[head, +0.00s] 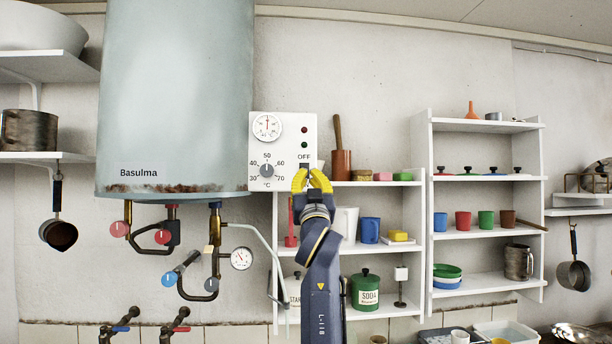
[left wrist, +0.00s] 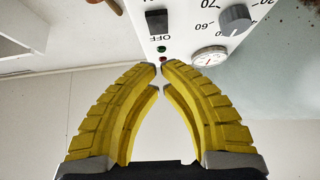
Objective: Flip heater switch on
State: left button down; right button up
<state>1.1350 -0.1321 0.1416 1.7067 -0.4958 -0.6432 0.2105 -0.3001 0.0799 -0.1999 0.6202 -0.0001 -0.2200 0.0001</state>
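The heater's white control panel (head: 283,150) hangs on the wall at the right of the pale blue heater tank (head: 175,95). Its dark rocker switch (head: 304,168) is under the OFF label, partly hidden by my left gripper (head: 311,174) in the head view. In the left wrist view, where the panel is upside down, the switch (left wrist: 157,22) shows whole, beyond the yellow fingertips. My left gripper (left wrist: 161,67) is shut and empty, its tips almost meeting. It appears just below the switch, apart from it in the wrist view. My right gripper is not in view.
The panel also has a temperature knob (head: 267,170), a round gauge (head: 267,127) and small red and green lamps. Pipes and valves (head: 172,237) hang below the tank at the left. Shelves (head: 380,183) with cups, a soda tin (head: 365,290) and jars stand right of my left arm.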

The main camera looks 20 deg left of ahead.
aim_at(305, 165)
pick_arm(q)
jog(key=shift+w+a+r, duration=0.2)
jog(key=shift+w+a, duration=0.35)
jog(key=shift+w, duration=0.35)
jog(key=shift+w+a+r, duration=0.2)
jog(key=shift+w+a, duration=0.3)
jog(key=shift+w, duration=0.35)
jog(key=shift+w+a+r, duration=0.2)
jog(key=shift+w+a, duration=0.35)
jog(key=shift+w, duration=0.35)
